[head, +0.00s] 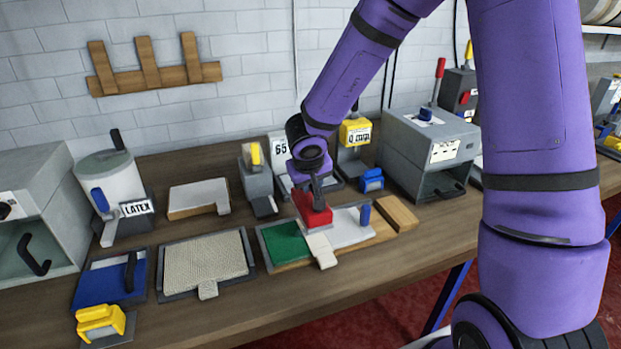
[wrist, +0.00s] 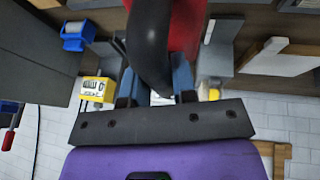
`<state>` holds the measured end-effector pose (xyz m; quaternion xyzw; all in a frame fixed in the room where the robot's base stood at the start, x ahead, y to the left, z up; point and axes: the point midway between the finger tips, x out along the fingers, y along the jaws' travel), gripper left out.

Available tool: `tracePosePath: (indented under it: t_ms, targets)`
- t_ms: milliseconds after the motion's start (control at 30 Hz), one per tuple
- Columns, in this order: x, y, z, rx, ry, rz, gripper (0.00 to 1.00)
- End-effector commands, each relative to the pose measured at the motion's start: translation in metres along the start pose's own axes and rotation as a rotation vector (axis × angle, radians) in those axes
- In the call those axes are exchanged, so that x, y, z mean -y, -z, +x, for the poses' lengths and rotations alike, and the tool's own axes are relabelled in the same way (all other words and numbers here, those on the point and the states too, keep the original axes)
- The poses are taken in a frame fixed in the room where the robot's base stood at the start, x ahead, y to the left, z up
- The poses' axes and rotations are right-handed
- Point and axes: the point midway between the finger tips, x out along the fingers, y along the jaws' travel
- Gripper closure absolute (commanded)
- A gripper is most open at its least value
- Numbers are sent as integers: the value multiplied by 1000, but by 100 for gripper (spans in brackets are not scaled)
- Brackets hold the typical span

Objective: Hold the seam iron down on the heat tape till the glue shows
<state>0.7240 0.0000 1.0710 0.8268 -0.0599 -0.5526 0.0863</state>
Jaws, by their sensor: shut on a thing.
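The seam iron (head: 313,211) has a red body and a black handle. It is at the seam between a green piece (head: 287,243) and a pale grey piece (head: 350,228) on a board. A cream strip, apparently the heat tape (head: 321,252), runs out from under its near side. My gripper (head: 317,184) is above the iron, shut on its black handle. In the wrist view the dark handle (wrist: 151,50) passes between the blue-grey fingers of my gripper (wrist: 154,88), with the red body beyond. The iron hides the tape beneath it. I see no glue.
A wooden block (head: 397,214) and a blue-handled tool (head: 365,215) are close on the right. A beige textured mat in a tray (head: 159,290) is on the left. A grey clamp device (head: 256,183) and a blue roll holder (head: 371,180) stand behind.

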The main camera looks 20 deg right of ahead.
Motion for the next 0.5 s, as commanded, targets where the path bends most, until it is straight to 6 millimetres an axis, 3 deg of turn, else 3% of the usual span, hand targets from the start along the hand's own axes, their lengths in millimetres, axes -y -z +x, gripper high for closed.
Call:
tracePosePath:
  t_ms: [500]
  targets:
    - [8,-14,34,-2,1,0,100]
